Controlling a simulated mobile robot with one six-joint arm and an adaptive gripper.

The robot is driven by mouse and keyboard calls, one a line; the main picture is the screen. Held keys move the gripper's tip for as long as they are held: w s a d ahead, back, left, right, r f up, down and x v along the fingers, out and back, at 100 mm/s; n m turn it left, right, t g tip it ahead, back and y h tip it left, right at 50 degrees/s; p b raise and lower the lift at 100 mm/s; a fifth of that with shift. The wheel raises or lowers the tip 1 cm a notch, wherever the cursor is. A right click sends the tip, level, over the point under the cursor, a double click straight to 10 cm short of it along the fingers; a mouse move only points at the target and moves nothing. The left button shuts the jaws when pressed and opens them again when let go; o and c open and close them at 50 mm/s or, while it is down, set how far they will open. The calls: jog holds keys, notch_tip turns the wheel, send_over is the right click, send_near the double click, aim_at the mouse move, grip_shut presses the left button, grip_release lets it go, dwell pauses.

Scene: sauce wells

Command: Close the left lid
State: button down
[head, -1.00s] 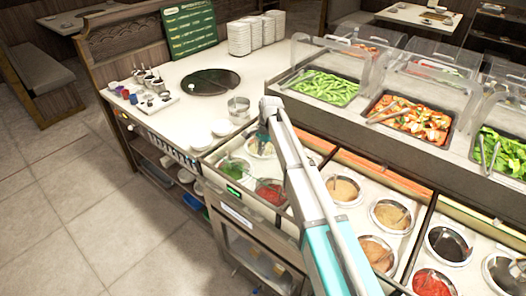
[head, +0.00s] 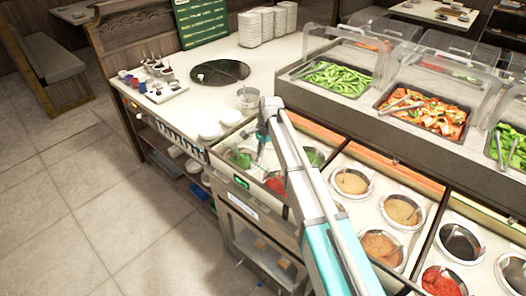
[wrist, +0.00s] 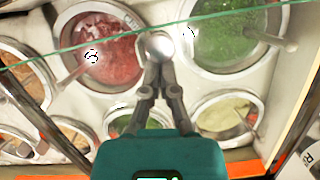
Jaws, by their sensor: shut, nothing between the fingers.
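The left lid is a clear glass panel (head: 248,173) over the left group of sauce wells. Its edge shows in the wrist view as a thin green line (wrist: 225,16) across the top. The panel is hard to see, so I cannot tell its exact tilt. My gripper (head: 262,138) is over this left section; in the wrist view its fingertips (wrist: 158,52) are together and empty. A round shiny pale shape shows at the tips. I cannot tell whether they touch it or the glass. My arm hides part of the wells.
Below the fingers are a red sauce well (wrist: 103,45) and a green sauce well (wrist: 230,35). Open sauce wells (head: 352,180) lie to the right. Food trays under clear covers (head: 338,78) stand behind. Small white bowls (head: 230,116) and a metal pot (head: 248,100) sit on the left counter.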

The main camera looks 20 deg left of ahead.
aim_at(251, 159)
jog(key=shift+s, duration=0.1)
jog(key=shift+s+a, duration=0.35)
jog(key=shift+s, duration=0.45)
jog(key=shift+s+a, duration=0.3)
jog(key=shift+s, duration=0.45)
jog(key=shift+s+a, duration=0.35)
jog(key=shift+s, duration=0.45)
jog(key=shift+w, duration=0.1)
jog(key=w+d, duration=0.2)
jog(key=w, duration=0.1)
jog(key=shift+w+d, duration=0.1)
jog(key=shift+w, duration=0.2)
jog(key=shift+p+v, duration=0.9)
jog(key=shift+v, duration=0.05)
jog(key=a+p+v, duration=0.1)
jog(key=p+v, duration=0.6)
jog(key=shift+d+r, duration=0.4)
jog(key=shift+d, duration=0.15)
jog(key=shift+w, duration=0.1)
